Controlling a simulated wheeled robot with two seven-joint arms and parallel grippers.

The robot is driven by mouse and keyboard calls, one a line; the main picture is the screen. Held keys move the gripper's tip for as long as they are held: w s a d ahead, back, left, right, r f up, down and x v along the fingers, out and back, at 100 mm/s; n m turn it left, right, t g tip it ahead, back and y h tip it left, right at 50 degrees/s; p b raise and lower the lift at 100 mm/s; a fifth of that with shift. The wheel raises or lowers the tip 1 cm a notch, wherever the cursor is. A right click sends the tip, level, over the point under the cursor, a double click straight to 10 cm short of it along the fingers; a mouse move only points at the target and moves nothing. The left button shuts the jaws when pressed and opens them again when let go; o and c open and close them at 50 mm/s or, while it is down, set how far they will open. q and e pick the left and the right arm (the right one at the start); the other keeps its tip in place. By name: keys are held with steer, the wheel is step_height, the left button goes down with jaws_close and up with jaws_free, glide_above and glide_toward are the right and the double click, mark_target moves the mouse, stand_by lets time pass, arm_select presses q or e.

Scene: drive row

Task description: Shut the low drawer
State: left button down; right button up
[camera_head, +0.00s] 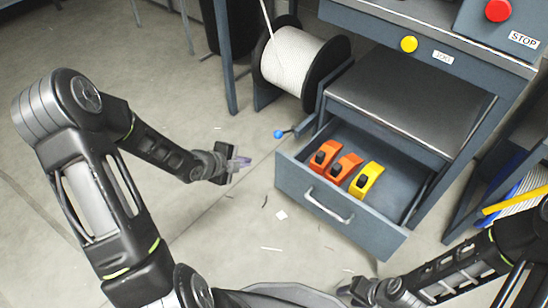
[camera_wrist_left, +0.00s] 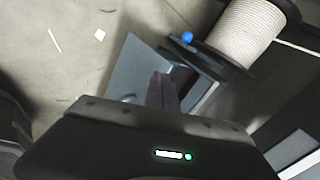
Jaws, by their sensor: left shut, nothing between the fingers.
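The low drawer (camera_head: 378,233) is pulled well out of the grey-blue cabinet. Its front has a silvery bar handle (camera_head: 328,205). Two orange items (camera_head: 335,168) and one yellow item (camera_head: 366,180) lie inside. My left gripper (camera_head: 240,162) is shut and empty, left of the drawer front and apart from it in the head view. In the left wrist view its closed fingers (camera_wrist_left: 161,90) overlap a grey-blue panel (camera_wrist_left: 135,68), probably the drawer; contact cannot be judged there. My right gripper (camera_head: 347,291) is low in front of the drawer, and its fingers are too unclear to read.
A spool of white rope (camera_head: 292,60) stands left of the cabinet, with a blue ball-ended lever (camera_head: 279,134) below it. A red stop button (camera_head: 498,10) and yellow button (camera_head: 408,44) are above. Scraps (camera_head: 281,215) litter the otherwise open floor.

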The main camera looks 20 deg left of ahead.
arm_select(q)
steer(key=m, duration=0.3)
steer(key=shift+d, duration=0.25)
steer(key=shift+f, duration=0.1)
steer(key=b, duration=0.6)
glide_toward(276, 154)
steer(key=x, duration=0.5)
steer(key=shift+w+d+f, duration=0.1)
steer(key=shift+w+f, duration=0.1)
steer(key=shift+f, duration=0.15)
steer(key=shift+w, duration=0.1)
steer(key=shift+r, duration=0.1)
